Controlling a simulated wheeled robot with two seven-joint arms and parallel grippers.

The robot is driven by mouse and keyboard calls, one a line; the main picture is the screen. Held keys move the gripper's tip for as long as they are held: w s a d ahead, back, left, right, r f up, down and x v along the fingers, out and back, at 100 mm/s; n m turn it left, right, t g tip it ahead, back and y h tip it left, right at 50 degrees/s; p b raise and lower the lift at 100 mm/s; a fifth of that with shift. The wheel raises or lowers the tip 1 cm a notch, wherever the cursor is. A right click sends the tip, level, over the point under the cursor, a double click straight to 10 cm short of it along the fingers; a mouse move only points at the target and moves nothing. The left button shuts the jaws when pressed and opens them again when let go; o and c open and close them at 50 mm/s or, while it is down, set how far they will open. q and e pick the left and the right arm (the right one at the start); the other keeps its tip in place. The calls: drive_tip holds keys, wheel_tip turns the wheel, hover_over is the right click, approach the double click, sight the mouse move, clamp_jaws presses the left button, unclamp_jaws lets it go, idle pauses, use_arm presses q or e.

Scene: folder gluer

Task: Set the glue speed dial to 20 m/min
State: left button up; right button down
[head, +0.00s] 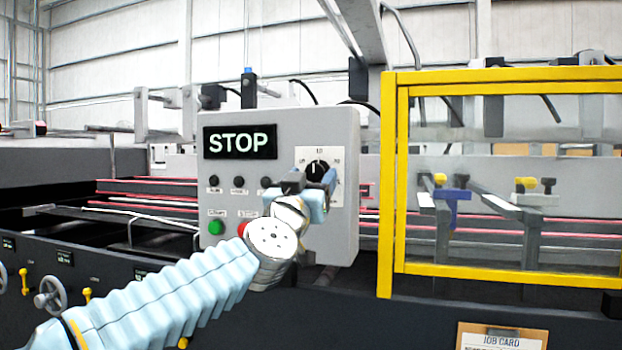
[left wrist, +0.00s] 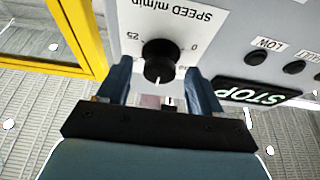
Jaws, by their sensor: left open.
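The glue speed dial (head: 317,168) is a round black knob on a white scale plate on the grey control panel. In the left wrist view the dial (left wrist: 160,62) appears upside down, with "SPEED m/min", "0" and "25" readable. Its white pointer mark points to the picture's bottom, the upper side of the plate; the number there is hidden. My left gripper (head: 308,186) is open in front of the dial. In the left wrist view its blue fingers (left wrist: 161,88) stand on either side of the knob; contact cannot be told. My right gripper is not in view.
The panel (head: 345,225) also carries a STOP display (head: 240,142), small black knobs, a green button (head: 216,227) and a red button partly behind my wrist. A yellow-framed guard (head: 388,200) stands close right of the panel. A job card (head: 500,338) hangs lower right.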

use_arm(q)
drive_tip(key=shift+c, duration=0.4)
drive_tip(key=c, duration=1)
